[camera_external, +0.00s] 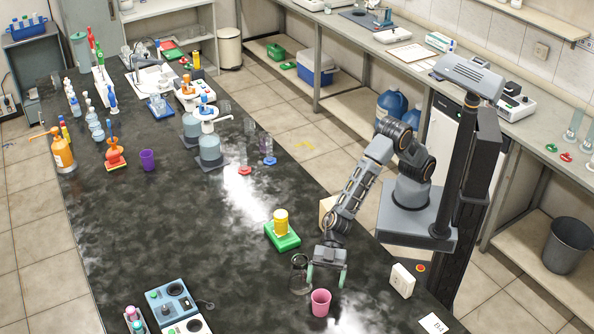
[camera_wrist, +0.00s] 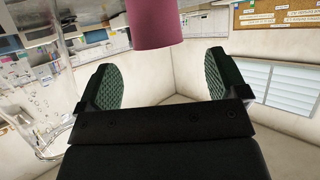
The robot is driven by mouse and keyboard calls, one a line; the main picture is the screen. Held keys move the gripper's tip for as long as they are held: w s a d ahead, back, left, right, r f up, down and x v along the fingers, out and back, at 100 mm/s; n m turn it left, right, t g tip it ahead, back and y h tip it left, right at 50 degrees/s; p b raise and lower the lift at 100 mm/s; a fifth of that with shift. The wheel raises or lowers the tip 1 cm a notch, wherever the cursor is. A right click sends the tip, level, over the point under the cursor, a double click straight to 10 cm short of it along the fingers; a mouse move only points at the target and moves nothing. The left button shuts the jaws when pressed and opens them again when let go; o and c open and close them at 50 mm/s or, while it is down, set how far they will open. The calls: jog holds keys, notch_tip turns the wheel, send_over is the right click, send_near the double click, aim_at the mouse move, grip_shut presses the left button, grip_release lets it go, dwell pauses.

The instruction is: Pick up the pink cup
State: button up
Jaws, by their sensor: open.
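The pink cup (camera_external: 320,303) stands upright on the dark bench top near its front edge, just below my gripper (camera_external: 327,277) in the outside view. My gripper is open and empty, with its fingers pointing toward the cup. In the wrist view the cup (camera_wrist: 154,22) shows at the top, beyond and roughly between the two green finger pads of my gripper (camera_wrist: 160,82). Only part of the cup is in that view. I see no contact between fingers and cup.
A clear glass vessel (camera_external: 299,275) stands close left of my gripper. A green tray (camera_external: 282,241) with a yellow container (camera_external: 281,222) is farther back. A white box (camera_external: 402,280) stands to the right. A blue-grey device (camera_external: 172,303) is at left, with clear bench between it and the cup.

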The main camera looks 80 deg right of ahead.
aim_at(319, 306)
jog(key=shift+x, duration=2.95)
jog(key=shift+w, duration=0.1)
jog(key=c, duration=1)
